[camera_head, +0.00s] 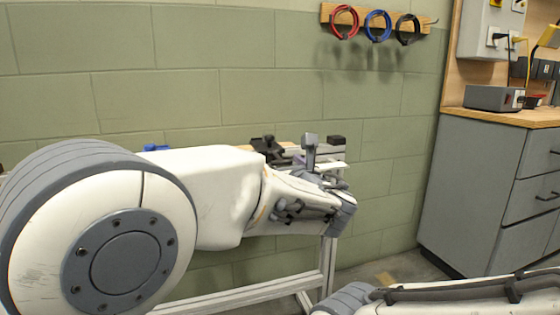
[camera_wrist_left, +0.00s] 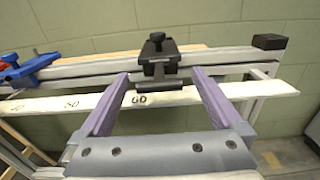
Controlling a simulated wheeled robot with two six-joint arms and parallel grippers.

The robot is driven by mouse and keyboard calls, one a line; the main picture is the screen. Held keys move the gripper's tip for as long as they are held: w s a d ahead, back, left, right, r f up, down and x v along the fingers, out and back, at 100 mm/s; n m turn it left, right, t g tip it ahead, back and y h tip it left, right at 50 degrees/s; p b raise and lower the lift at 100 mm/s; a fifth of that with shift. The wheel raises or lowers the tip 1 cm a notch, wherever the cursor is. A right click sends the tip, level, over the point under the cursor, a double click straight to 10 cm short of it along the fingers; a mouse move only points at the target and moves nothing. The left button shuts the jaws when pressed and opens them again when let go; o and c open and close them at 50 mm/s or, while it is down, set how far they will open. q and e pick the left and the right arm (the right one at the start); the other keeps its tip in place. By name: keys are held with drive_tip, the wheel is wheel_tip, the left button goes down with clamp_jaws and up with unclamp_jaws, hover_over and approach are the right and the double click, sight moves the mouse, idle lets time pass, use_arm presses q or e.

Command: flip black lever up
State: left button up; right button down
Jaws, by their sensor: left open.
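The black lever (camera_wrist_left: 158,48) sits with its black clamp block on the metal rail, in the upper middle of the left wrist view. In the head view a black part of it (camera_head: 267,148) shows behind my left arm. My left gripper (camera_wrist_left: 161,74) is open, with two purple fingers spread wide. Its fingertips point at the rail, one to each side of the clamp in the picture; nothing is held between them. In the head view the left gripper (camera_head: 300,160) is mostly hidden by my wrist. My right arm enters at the bottom right; its gripper is not visible.
A blue clamp (camera_wrist_left: 22,68) sits on the rail to the left. A white numbered scale (camera_wrist_left: 65,103) runs along the front. A black end block (camera_wrist_left: 269,41) caps the right end. A green block wall stands close behind. A grey cabinet (camera_head: 485,190) stands right.

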sight(276, 153)
use_arm(q)
drive_tip(key=shift+w+a, duration=0.25)
drive_tip(key=shift+w, duration=0.45)
